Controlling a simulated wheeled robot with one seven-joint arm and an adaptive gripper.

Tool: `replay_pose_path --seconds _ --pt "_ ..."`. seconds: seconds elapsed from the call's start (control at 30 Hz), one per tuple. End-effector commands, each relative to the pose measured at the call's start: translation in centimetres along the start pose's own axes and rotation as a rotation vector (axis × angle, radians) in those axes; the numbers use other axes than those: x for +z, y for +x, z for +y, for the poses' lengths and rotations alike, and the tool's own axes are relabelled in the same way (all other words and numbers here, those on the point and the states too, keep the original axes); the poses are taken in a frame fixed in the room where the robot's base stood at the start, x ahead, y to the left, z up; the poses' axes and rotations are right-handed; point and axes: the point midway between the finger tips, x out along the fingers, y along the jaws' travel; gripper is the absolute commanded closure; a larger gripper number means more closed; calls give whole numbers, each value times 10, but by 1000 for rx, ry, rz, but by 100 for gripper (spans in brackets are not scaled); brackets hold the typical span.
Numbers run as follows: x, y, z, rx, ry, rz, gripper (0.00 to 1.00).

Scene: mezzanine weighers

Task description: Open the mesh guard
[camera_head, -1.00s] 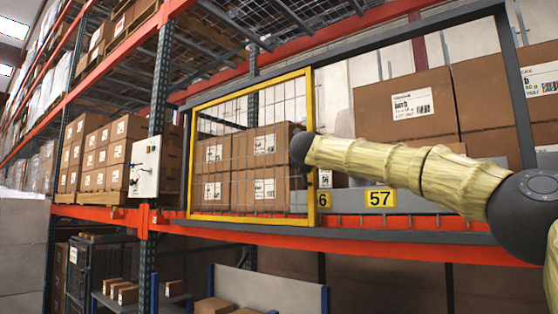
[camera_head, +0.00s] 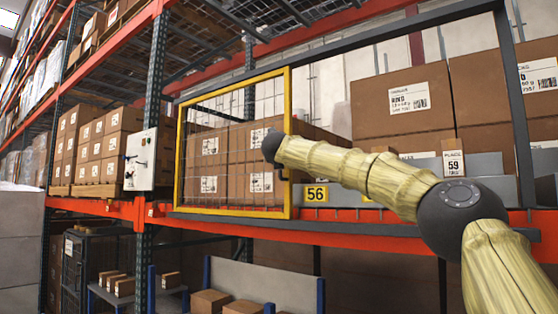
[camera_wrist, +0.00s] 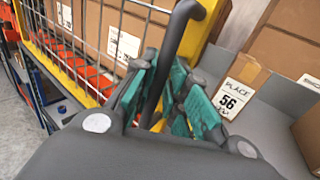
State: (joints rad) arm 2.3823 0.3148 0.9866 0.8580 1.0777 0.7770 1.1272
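The mesh guard (camera_head: 288,110) is a yellow frame with wire mesh in a grey rail frame. It covers the left part of the bay, and the right part is uncovered. In the wrist view its yellow edge post (camera_wrist: 205,28) runs down the middle, with a dark bar handle (camera_wrist: 182,32) on it. My gripper (camera_wrist: 164,68) has its teal-padded fingers on both sides of this handle, closed against it. In the head view the end of my arm hides the gripper at the guard's right edge.
Cartons (camera_head: 405,105) stand behind the guard and in the uncovered bay at right. A white control box (camera_head: 140,160) is on the post left of the guard. An orange beam (camera_head: 350,230) runs below.

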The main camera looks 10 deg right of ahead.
Motion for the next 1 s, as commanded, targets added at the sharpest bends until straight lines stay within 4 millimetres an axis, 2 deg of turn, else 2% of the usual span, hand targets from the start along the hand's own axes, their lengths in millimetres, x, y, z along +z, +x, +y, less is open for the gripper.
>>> replay_pose_path --seconds 0.33,0.47,0.67,1.0 --pt "-1 -1 3 4 0 1 79" --pt "0 -7 3 4 0 1 79" --pt "0 -29 2 5 -1 1 79" --pt "0 -78 0 2 1 1 79"
